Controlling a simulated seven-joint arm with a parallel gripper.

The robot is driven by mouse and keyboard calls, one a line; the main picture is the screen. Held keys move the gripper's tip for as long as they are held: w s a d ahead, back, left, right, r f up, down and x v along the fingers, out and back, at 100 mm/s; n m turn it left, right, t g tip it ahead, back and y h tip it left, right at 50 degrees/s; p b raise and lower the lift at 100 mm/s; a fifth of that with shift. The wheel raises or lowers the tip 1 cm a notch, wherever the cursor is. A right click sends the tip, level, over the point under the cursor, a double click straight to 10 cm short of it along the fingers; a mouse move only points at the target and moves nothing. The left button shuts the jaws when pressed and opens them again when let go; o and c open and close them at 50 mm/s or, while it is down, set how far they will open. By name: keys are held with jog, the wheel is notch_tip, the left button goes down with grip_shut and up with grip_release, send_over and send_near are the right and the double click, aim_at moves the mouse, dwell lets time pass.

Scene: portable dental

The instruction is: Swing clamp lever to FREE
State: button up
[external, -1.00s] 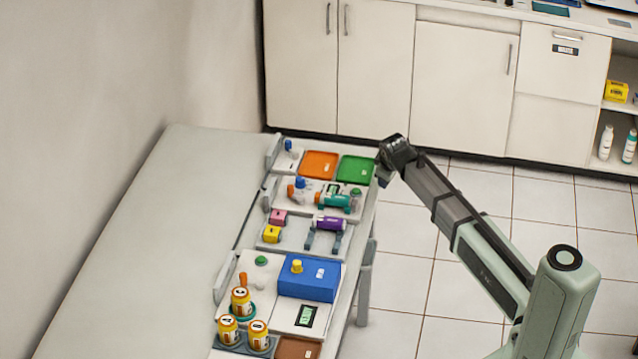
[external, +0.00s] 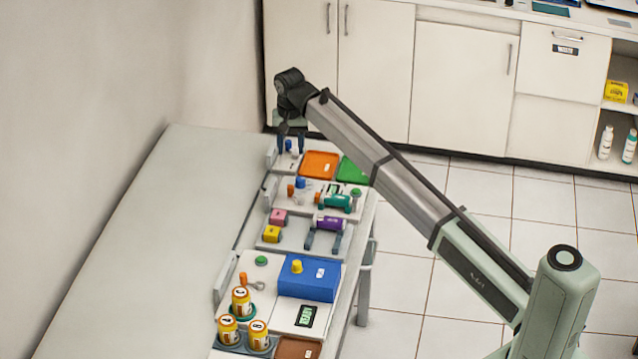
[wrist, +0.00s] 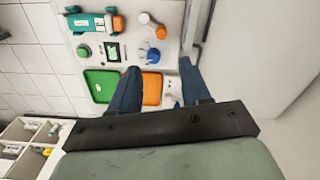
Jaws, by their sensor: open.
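My gripper (external: 291,143) is open and empty, pointing down over the far end of the bench. In the wrist view the two dark blue fingers of my gripper (wrist: 158,76) stand wide apart. A white piece (wrist: 172,99) shows between the fingers, mostly hidden. On the white panel in front are a blue knob (wrist: 152,56), an orange-tipped part (wrist: 160,32) and a teal cylinder (wrist: 92,22). I cannot tell which part is the clamp lever, and no FREE mark is legible.
An orange tray (external: 319,164) and a green tray (external: 353,170) lie beside my gripper. Nearer are a purple cylinder (external: 329,223), a blue box (external: 308,279) and several orange bottles. The grey surface left of the fixtures is bare.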

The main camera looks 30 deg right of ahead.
aim_at(290, 186)
jog(key=f, duration=1.3)
jog(key=shift+a+f, duration=0.2)
jog(key=shift+f, duration=0.1)
jog(key=shift+c, duration=0.5)
grip_shut()
